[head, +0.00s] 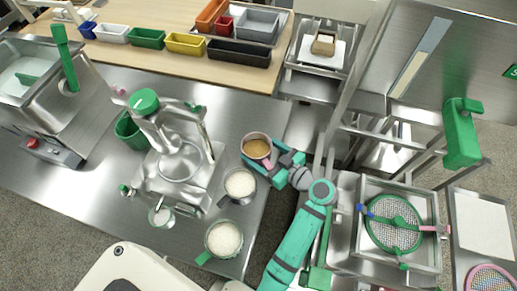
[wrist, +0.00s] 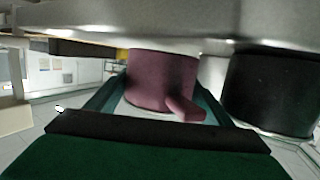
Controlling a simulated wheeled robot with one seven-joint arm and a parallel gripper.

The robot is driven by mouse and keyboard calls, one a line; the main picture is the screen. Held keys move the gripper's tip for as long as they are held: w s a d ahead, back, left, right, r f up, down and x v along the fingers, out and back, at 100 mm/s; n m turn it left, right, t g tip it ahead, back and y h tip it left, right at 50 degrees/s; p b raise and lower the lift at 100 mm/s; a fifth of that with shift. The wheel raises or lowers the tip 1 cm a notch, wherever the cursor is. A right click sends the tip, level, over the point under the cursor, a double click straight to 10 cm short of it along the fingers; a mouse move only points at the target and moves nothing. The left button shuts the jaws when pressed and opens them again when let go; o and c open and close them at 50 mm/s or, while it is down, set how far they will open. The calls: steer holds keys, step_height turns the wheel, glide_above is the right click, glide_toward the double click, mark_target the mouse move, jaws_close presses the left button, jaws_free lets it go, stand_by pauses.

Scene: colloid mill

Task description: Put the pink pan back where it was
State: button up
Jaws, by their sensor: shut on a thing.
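The pink pan (head: 256,147) is a small round pan with brown contents, near the right edge of the steel table in the head view. Its short pink handle points toward my gripper (head: 274,166). My gripper is shut on the pink pan at the table's right side. In the wrist view the pan's pink wall and handle (wrist: 162,80) sit between my two teal fingers (wrist: 160,105). The pan's far side is hidden there. I cannot tell whether its base touches the table.
A dark-handled pan of white contents (head: 240,184) stands close beside the pink pan; a dark pan wall (wrist: 275,92) shows in the wrist view. A green-handled pan (head: 224,239) is nearer. The mill (head: 178,160) stands left. The steel table (head: 240,115) is clear behind the pink pan.

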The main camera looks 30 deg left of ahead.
steer(key=shift+f, duration=0.55)
steer(key=o, duration=1.4)
steer(key=shift+o, duration=0.2)
steer(key=shift+r, duration=0.1)
